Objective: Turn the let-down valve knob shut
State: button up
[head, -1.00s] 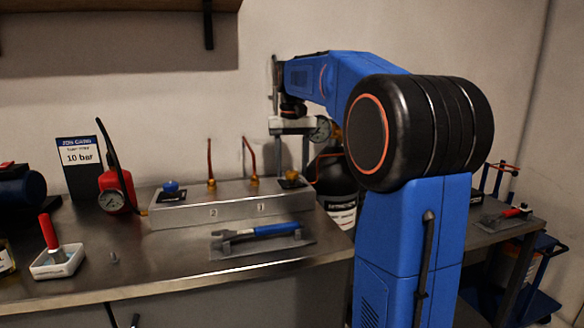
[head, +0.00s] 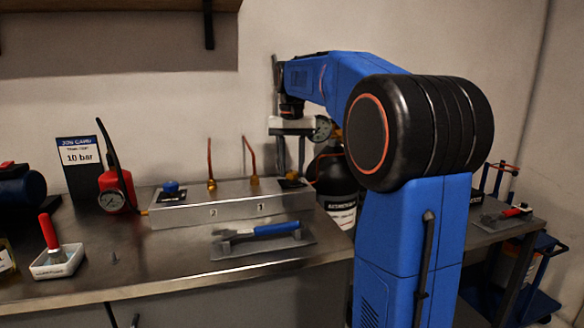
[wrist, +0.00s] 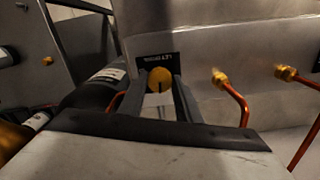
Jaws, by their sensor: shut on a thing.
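The let-down valve knob is a small yellow knob (wrist: 159,79) with a dark line on its face, beside a black label plate (wrist: 142,62) in the wrist view. In the head view the knob (head: 291,178) is at the right end of the grey manifold block (head: 225,210), partly hidden by the fingers. My gripper (head: 291,170) points down over it, and its two grey fingers (wrist: 162,88) stand on either side of the knob, shut on it. Whether the valve is open or closed cannot be told.
A blue knob (head: 170,187) and two copper pipes (head: 211,165) rise from the block. A black cylinder (head: 332,176) stands close to my gripper's right. A red pump with a gauge (head: 113,198) stands at left.

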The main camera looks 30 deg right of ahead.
aim_at(292, 172)
jog(key=m, duration=1.2)
jog(key=shift+m, duration=2.2)
jog(key=shift+w, duration=0.1)
jog(key=o, duration=1.1)
jog(key=shift+r, duration=0.1)
notch_tip(292, 172, up, 17)
jog(key=shift+r, duration=0.1)
